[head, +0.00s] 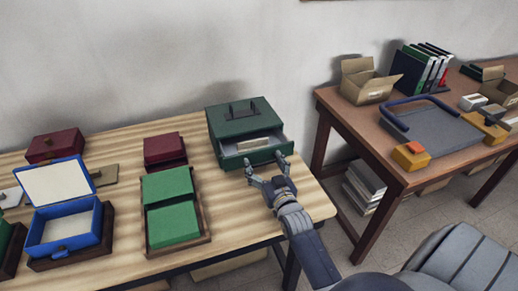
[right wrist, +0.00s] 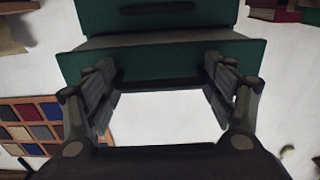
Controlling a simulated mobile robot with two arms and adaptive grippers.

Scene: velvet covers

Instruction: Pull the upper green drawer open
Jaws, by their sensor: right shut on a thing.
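The green drawer cabinet (head: 228,121) stands at the right end of the striped wooden table, with a dark handle on top. Its drawer (head: 258,158) is pulled partly out toward me, and a pale item (head: 253,143) shows inside. My right gripper (head: 267,167) is at the drawer's front. In the right wrist view the green drawer front (right wrist: 160,62) spans the picture, with a dark bar handle (right wrist: 160,84) along it. My right gripper's fingers (right wrist: 160,80) are at the two ends of this handle, shut on it. My left gripper is out of view.
Left of the cabinet are a dark red box (head: 164,149), a tray of green pieces (head: 172,225) and an open blue box (head: 62,235). A second table (head: 345,107) with a cardboard box (head: 366,84) and a grey tray (head: 440,135) stands to the right.

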